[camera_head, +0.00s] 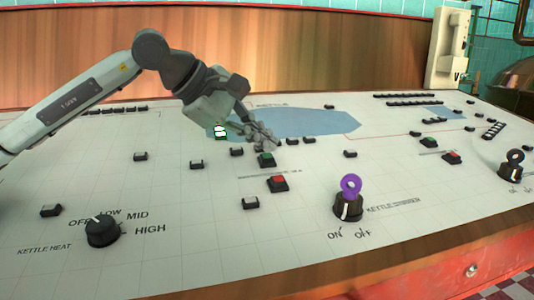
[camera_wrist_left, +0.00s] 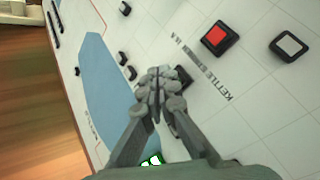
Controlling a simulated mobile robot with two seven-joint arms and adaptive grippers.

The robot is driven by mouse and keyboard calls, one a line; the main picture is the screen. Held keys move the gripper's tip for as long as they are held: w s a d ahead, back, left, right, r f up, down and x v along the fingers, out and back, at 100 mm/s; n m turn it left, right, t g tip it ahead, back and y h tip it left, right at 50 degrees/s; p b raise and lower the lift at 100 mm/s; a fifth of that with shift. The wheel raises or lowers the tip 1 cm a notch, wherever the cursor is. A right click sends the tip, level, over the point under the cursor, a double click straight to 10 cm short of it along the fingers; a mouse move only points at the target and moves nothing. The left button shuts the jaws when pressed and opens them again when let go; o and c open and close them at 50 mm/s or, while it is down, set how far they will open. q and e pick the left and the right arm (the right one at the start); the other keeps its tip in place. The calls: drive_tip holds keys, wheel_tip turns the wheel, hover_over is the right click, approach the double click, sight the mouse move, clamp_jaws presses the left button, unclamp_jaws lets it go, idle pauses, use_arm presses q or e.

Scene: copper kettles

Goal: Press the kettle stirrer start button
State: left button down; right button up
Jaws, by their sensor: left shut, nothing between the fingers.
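A green button (camera_head: 266,160) in a black housing sits on the white sloping panel. A red button (camera_head: 278,183) is just below it, and also shows in the left wrist view (camera_wrist_left: 215,38). My left gripper (camera_head: 268,140) is shut and empty, its fingertips just above and behind the green button. I cannot tell whether they touch it. In the left wrist view the closed fingertips (camera_wrist_left: 157,76) partly hide a dark button housing (camera_wrist_left: 183,77) beside the small printed label. A purple key (camera_head: 350,187) stands in a black switch marked KETTLE STIRRER. My right gripper is not in view.
A black KETTLE HEAT knob (camera_head: 102,231) is at the lower left. Several small black buttons dot the panel around my gripper. A lit green-white indicator (camera_head: 221,131) lies behind the wrist. Another green button (camera_head: 429,142) and red button (camera_head: 452,157) are at right.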

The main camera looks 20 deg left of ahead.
use_arm(q)
drive_tip(key=shift+r, duration=0.15)
drive_tip(key=r+p, duration=0.2)
drive_tip(key=r, duration=0.1)
drive_tip(key=s+r+p, duration=0.1)
drive_tip(key=r, duration=0.1)
drive_tip(key=shift+d, duration=0.3)
drive_tip(key=shift+f, duration=0.1)
idle(0.7)
